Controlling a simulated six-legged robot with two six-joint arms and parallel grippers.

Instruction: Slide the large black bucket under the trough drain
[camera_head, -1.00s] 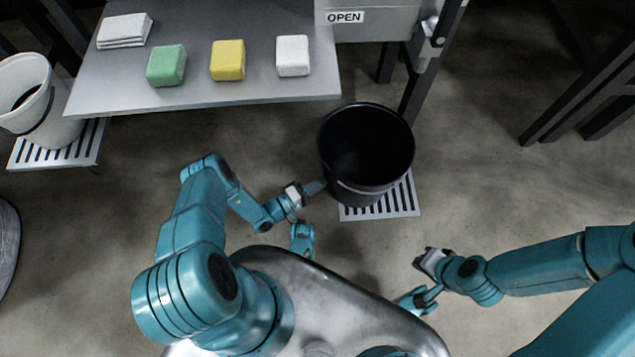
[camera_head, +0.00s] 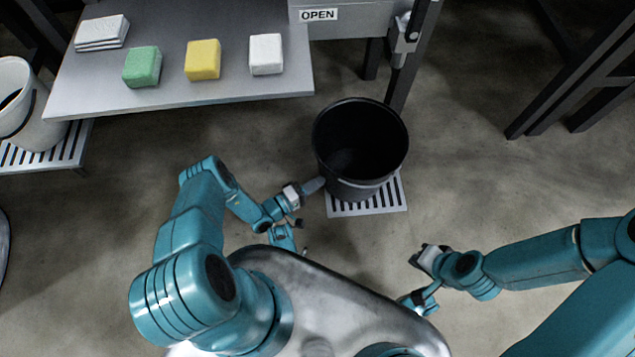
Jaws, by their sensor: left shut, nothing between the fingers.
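The large black bucket (camera_head: 358,150) stands upright and empty-looking, partly over a slatted floor grate (camera_head: 395,199) in the middle of the view. The trough (camera_head: 345,24) with an OPEN label is at the top, behind the bucket; its drain cannot be made out. My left gripper (camera_head: 312,187) is shut with its tip at the bucket's lower left side, touching or very near it. My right gripper (camera_head: 423,258) is apart from the bucket, to its lower right; its jaws are too small to read.
A grey shelf (camera_head: 200,97) holds a green block (camera_head: 142,66), a yellow block (camera_head: 203,60), a white block (camera_head: 266,54) and folded cloths (camera_head: 101,32). A white bucket (camera_head: 35,125) stands on another grate (camera_head: 73,147) at left. Floor right of the black bucket is clear.

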